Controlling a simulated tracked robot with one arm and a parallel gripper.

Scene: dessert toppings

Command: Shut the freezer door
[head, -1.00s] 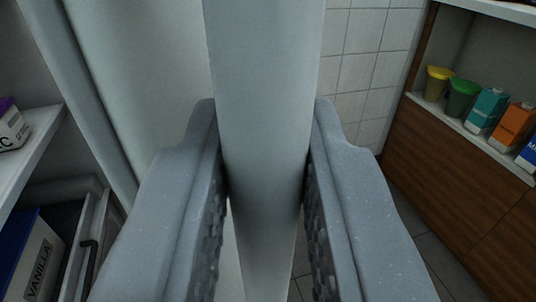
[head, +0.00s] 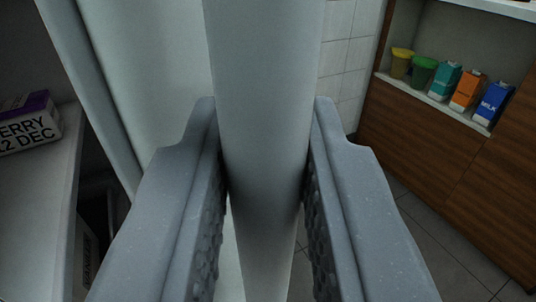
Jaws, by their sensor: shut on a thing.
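My gripper (head: 265,180) is shut on a thick, pale, upright bar (head: 265,70) at the edge of the freezer door (head: 150,70). A finger lies against each side of the bar, which runs from the top of the view down between them. The door's pale inner-looking panel fills the upper left. The freezer interior shows at the far left, with a white shelf (head: 40,205). The door stands open, with a gap between it and the shelf. The lower part of the door is partly hidden by my fingers.
A purple-and-white carton (head: 30,125) lies on the freezer shelf, and a box below it is mostly hidden. At right, a wooden cabinet (head: 440,170) holds yellow and green tubs (head: 423,72) and several cartons (head: 468,92). Grey floor (head: 425,230) is clear before it.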

